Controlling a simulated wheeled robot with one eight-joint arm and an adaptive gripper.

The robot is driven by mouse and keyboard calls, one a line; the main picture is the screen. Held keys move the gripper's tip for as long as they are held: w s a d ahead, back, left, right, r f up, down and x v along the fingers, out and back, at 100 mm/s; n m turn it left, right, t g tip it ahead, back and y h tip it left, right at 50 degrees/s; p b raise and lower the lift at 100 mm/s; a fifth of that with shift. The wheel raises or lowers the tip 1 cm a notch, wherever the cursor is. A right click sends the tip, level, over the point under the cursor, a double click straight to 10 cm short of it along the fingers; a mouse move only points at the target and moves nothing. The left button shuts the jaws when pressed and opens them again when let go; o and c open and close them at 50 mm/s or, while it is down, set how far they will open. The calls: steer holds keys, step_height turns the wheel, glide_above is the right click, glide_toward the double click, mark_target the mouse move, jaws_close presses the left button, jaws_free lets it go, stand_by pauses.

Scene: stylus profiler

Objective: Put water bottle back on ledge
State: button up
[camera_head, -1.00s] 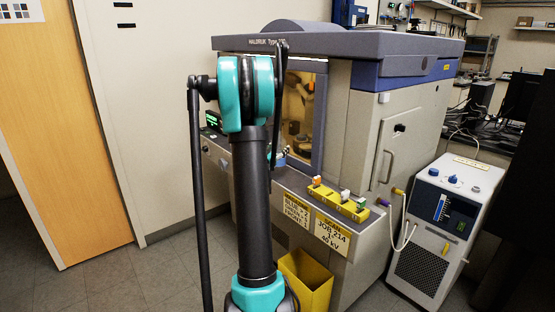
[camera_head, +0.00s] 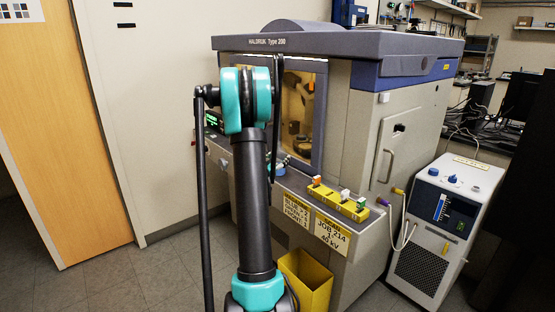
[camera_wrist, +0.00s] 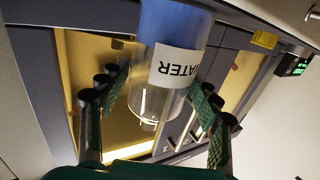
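The water bottle (camera_wrist: 150,100) shows in the wrist view, clear at one end and blue at the other, with a white label reading "WATER" upside down. My gripper (camera_wrist: 158,88) has its green-padded fingers spread on both sides of the bottle's clear end. A gap shows between the left finger and the bottle; the right finger looks very close to it, and I cannot tell whether it touches. The ledge (camera_head: 295,181) is the machine's front shelf, partly hidden by my arm.
A yellow block with coloured pieces (camera_head: 340,200) sits on the ledge. A yellow bin (camera_head: 305,283) stands on the floor below. The machine's window (camera_head: 303,110) lies behind my arm. A wheeled cooling unit (camera_head: 445,220) with hoses stands to the right. Floor at left is clear.

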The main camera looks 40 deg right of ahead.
steer(key=shift+o, duration=0.8)
steer(key=shift+r, duration=0.1)
steer(key=shift+s+a, duration=0.15)
steer(key=shift+a, duration=0.15)
steer(key=s+a+f+n+g+y, duration=0.1)
steer(key=s+a+f+n+y, duration=0.3)
steer(key=s+a, duration=0.5)
steer(key=s+a+f+n+g+y, duration=0.2)
steer(key=s+a, duration=0.7)
steer(key=a, duration=1)
steer(key=s+a+f+n+g+y, duration=0.2)
steer(key=s+a+f+n+y, duration=0.3)
steer(key=a, duration=0.9)
steer(key=s+f+y, duration=0.2)
steer(key=s+y, duration=0.2)
steer(key=shift+s+n, duration=0.3)
steer(key=shift+n, duration=0.1)
steer(key=shift+a+f, duration=0.1)
